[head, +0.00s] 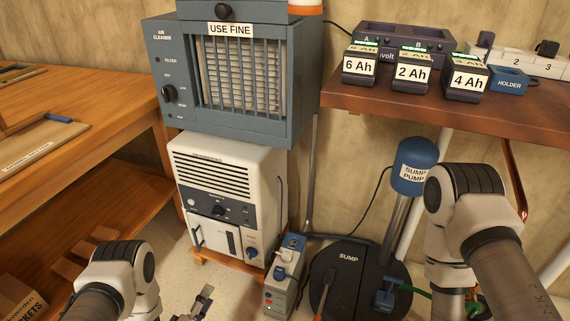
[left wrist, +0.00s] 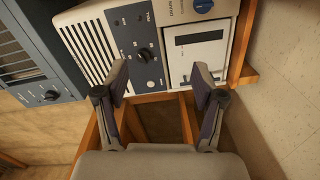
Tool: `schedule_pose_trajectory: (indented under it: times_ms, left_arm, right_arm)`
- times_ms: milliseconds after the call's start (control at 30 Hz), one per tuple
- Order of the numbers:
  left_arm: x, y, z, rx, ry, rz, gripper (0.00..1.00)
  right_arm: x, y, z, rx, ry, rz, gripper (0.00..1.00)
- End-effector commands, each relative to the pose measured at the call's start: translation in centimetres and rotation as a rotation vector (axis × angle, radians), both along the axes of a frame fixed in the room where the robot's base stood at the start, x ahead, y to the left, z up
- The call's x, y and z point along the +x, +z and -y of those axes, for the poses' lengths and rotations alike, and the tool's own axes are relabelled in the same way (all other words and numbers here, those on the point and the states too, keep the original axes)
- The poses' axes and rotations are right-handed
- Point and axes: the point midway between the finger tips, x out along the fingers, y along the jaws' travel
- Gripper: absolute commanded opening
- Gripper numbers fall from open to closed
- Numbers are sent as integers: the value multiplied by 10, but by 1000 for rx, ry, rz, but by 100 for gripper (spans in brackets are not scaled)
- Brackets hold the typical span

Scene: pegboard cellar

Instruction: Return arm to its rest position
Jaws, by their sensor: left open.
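My left arm (head: 120,275) comes in at the lower left of the head view, bent at a white and dark joint. Only a small part of my left gripper (head: 200,301) shows at the bottom edge there. In the left wrist view the left gripper (left wrist: 163,88) is open, its two fingers well apart with nothing between them. Behind the fingers is the white dehumidifier (left wrist: 150,45), seen tilted. My right arm (head: 465,215) stands bent at the right of the head view; its gripper is out of view.
A grey air cleaner (head: 225,130) sits above the dehumidifier (head: 215,165). A sump cover (head: 345,265) with a blue pump (head: 415,165) and a small grey box (head: 284,280) are low down. A wooden bench (head: 95,115) is left; a shelf (head: 400,112) with batteries (head: 412,78) is right.

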Motion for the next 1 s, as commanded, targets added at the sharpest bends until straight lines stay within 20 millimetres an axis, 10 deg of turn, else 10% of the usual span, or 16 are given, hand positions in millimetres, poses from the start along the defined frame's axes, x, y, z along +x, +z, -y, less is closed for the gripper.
schedule_pose_trajectory:
  times_ms: [367,567,833,1000]
  left_arm:
    - [22,197,6,39,23,-34,69]
    - [1,290,2,272,39,-240,69]
    - [-91,346,-15,702,-101,-626,69]
    - [-180,337,-29,935,-317,-883,69]
  right_arm:
    - [0,150,0,0,0,0,40]
    - [0,246,0,0,0,1,40]
    - [0,328,0,0,0,0,40]
    - [0,333,0,0,0,0,40]
